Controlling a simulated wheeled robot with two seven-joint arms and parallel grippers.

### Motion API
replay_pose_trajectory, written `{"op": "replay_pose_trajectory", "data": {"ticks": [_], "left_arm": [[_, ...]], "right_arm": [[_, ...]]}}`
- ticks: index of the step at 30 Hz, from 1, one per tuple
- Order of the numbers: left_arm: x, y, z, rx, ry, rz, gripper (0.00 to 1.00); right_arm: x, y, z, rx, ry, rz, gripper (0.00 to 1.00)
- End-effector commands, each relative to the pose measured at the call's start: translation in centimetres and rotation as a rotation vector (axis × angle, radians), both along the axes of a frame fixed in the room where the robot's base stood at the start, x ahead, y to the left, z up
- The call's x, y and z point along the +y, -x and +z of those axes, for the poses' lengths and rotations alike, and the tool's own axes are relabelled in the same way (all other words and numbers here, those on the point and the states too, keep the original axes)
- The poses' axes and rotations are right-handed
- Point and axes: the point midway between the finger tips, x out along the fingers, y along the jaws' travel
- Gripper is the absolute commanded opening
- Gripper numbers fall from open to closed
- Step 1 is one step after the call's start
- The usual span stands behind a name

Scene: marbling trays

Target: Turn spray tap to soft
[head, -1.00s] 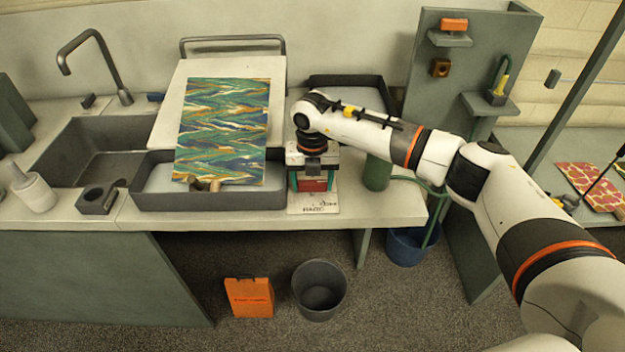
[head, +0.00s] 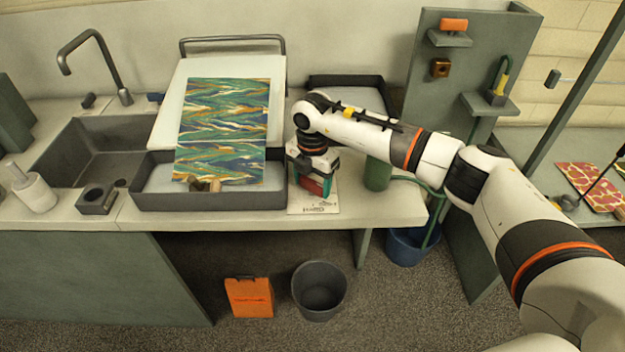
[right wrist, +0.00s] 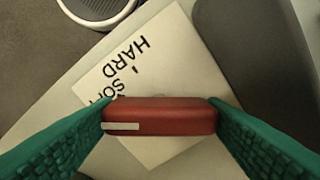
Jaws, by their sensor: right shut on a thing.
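The spray tap's red handle (head: 316,186) stands over a white card at the front of the counter. In the right wrist view the red bar (right wrist: 160,117) has a white stripe at its left end. My right gripper (right wrist: 160,115) is shut on it, a green finger at each end. The card (right wrist: 155,50) reads HARD and, partly hidden by the handle and left finger, SOFT. The bar lies at a slant to the card, its striped end near the SOFT lettering. In the head view the card (head: 325,208) shows HARD at its front. My left gripper is out of view.
A green cylinder (head: 377,173) stands close to the right of my gripper. A grey tray (head: 210,202) with a marbled sheet (head: 222,130) leaning on a board is close on the left. A bucket (head: 319,290) and an orange object (head: 249,298) are on the floor.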

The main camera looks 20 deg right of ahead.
Motion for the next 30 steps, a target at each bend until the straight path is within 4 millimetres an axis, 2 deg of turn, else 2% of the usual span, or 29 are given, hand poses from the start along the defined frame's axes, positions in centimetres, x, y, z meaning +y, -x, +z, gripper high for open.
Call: {"op": "replay_pose_trajectory", "data": {"ticks": [9, 25, 26, 27, 30], "left_arm": [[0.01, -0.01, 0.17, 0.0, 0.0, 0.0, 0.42], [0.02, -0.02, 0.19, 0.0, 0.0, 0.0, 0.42], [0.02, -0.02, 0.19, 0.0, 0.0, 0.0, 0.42], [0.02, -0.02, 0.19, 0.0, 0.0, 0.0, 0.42], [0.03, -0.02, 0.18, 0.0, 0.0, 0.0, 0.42]], "right_arm": [[-0.04, -0.07, 0.15, -0.001, 0.0, -0.125, 0.43], [-0.05, -0.09, 0.17, -0.003, 0.001, -0.15, 0.43], [-0.06, -0.09, 0.17, -0.003, 0.001, -0.15, 0.69], [-0.05, -0.09, 0.17, -0.003, 0.001, -0.15, 0.75], [-0.03, -0.07, 0.13, -0.002, 0.001, -0.149, 0.75]]}}
